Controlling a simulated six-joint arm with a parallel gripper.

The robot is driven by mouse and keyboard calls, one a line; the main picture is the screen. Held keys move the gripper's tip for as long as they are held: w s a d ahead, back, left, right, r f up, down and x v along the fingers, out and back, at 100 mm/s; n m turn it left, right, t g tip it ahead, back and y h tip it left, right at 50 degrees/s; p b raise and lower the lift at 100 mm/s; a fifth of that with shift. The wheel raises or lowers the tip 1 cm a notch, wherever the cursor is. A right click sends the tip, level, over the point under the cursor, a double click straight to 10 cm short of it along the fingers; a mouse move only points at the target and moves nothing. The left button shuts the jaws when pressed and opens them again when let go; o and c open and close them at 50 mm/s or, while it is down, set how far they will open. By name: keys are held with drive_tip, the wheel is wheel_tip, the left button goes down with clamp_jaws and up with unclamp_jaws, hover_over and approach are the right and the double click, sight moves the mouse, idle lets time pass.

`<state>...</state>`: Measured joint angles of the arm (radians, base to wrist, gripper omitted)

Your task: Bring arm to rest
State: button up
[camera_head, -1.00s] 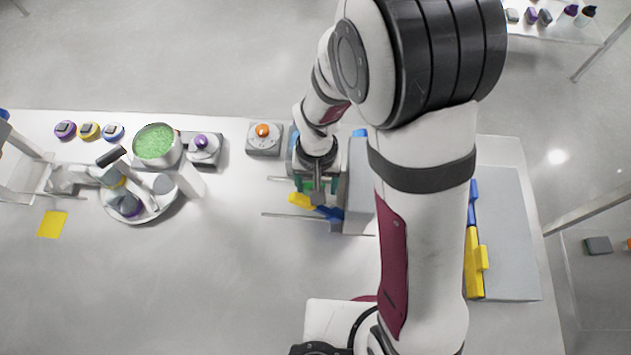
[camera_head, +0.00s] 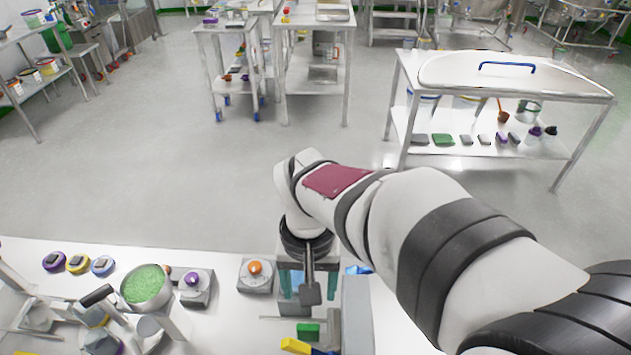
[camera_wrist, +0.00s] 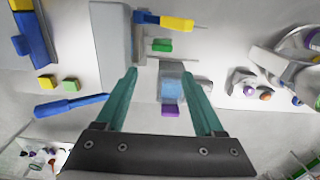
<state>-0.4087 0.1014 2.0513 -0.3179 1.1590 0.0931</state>
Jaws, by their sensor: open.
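My gripper (camera_head: 304,284) hangs over the white bench, right of the box with the orange knob. In the wrist view its two teal fingers (camera_wrist: 168,96) are spread wide with nothing held between them. A pale blue block with a purple end (camera_wrist: 171,108) shows on the bench below, between the fingers in the picture and apart from them. My arm reaches in from the right and hides part of the bench.
A pot of green granules (camera_head: 146,286), an orange-knob box (camera_head: 255,274) and a purple-knob box (camera_head: 194,285) stand to the left. A yellow-handled tool (camera_head: 296,346) and a green block (camera_head: 308,331) lie near the gripper. Open floor (camera_head: 180,170) lies behind the bench.

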drive_tip(key=shift+r, duration=0.15)
drive_tip(key=s+d+m+y, duration=0.1)
drive_tip(key=s+d, duration=0.3)
drive_tip(key=s, duration=0.4)
drive_tip(key=s+d+r+m, duration=0.1)
drive_tip(key=s+d+m, duration=0.3)
drive_tip(key=s, duration=0.3)
drive_tip(key=shift+s+d+r+m+y, duration=0.15)
drive_tip(key=shift+s+d+m+y, duration=0.2)
drive_tip(key=shift+d+y, duration=0.1)
